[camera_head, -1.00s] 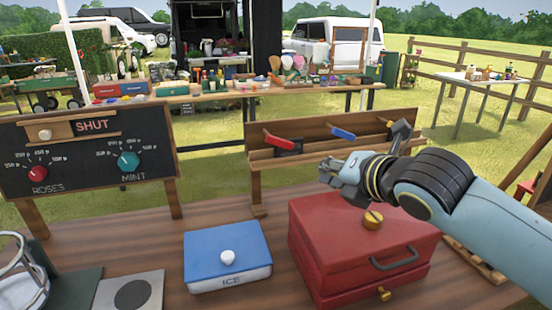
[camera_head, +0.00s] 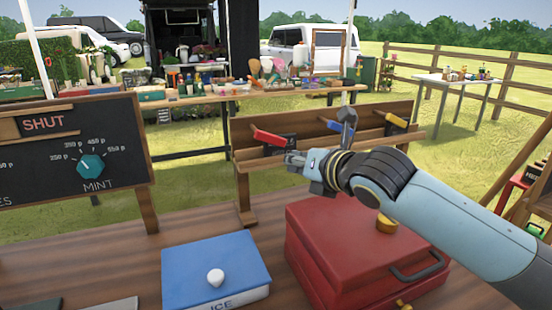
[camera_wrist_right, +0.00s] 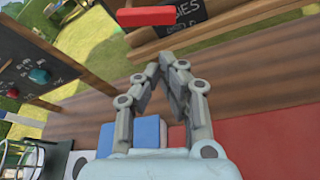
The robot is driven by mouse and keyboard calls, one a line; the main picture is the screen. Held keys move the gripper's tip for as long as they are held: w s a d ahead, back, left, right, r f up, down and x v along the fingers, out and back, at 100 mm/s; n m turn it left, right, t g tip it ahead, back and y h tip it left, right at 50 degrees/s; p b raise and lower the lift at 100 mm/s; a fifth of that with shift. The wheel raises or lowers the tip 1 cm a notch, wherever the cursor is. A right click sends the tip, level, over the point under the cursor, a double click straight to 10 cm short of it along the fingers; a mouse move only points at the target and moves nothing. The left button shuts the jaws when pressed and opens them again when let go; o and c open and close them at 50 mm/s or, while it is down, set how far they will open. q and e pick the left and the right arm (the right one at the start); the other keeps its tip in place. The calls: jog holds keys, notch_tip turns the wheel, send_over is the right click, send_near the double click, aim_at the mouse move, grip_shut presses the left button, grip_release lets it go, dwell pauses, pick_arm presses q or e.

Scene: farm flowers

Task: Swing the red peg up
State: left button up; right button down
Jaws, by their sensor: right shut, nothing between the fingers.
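The red peg (camera_head: 269,137) sticks out from the left part of a wooden rail board (camera_head: 242,155), sloping down to the right in the head view. It also shows at the top of the right wrist view (camera_wrist_right: 146,17), ahead of the fingertips and apart from them. My right gripper (camera_head: 296,159) is just below and right of the red peg, in front of the board. In the right wrist view its fingertips (camera_wrist_right: 174,60) meet, with nothing between them. My left gripper is not in view.
A blue peg (camera_head: 332,126), partly behind my right arm, and a yellow peg (camera_head: 396,120) are on the same board. A red box (camera_head: 335,235) and blue ICE box (camera_head: 210,262) stand on the table below. A chalkboard (camera_head: 125,140) with a teal knob stands left.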

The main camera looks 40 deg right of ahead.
aim_at(271, 139)
jog(key=shift+x, duration=3.85)
jog(key=shift+f, duration=0.1)
